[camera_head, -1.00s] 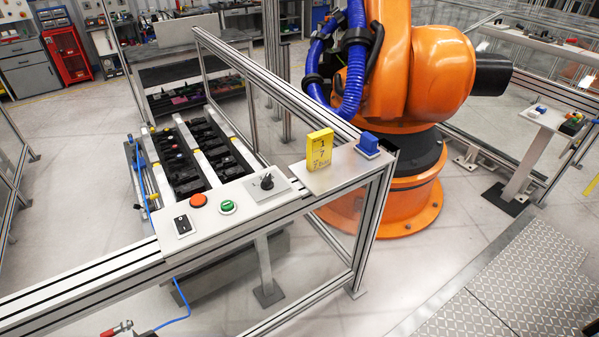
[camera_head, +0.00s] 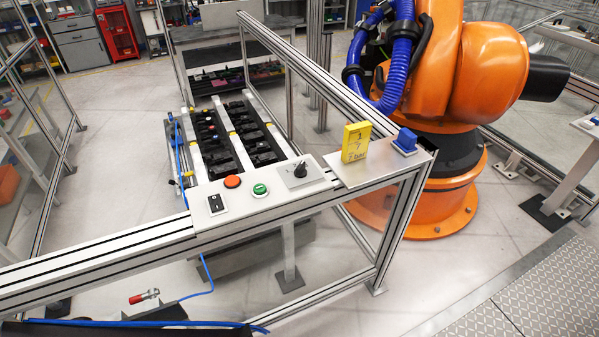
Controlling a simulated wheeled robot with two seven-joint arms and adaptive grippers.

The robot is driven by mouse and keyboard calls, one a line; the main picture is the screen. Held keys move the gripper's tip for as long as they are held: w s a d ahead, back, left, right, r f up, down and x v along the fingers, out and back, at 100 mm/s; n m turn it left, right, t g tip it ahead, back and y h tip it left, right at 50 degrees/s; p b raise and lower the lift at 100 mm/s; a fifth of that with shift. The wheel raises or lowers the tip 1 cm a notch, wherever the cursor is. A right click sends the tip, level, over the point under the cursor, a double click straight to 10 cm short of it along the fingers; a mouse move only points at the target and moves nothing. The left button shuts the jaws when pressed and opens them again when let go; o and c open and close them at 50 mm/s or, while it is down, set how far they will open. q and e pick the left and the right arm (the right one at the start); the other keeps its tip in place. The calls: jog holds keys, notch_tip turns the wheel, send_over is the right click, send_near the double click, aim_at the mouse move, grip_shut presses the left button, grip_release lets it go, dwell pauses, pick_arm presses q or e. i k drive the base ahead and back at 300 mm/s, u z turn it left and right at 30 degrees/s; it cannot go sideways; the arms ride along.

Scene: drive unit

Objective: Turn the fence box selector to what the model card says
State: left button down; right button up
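The fence box (camera_head: 215,224) is a pale panel on top of the aluminium fence rail. The knob's exact setting is too small to tell. The yellow model card (camera_head: 356,142) stands upright on a plate to the right of the box. Neither of my grippers shows in the head view.
A blue block (camera_head: 405,140) sits right of the card. The fence rail (camera_head: 90,260) runs across the front. A large orange robot arm (camera_head: 455,90) stands behind it. A red-handled clamp (camera_head: 145,296) lies low at the left. Open floor shows at the left.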

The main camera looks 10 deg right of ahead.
aim_at(301, 171)
jog(key=u, duration=0.95)
jog(key=i, duration=0.6)
jog(key=z, duration=2.3)
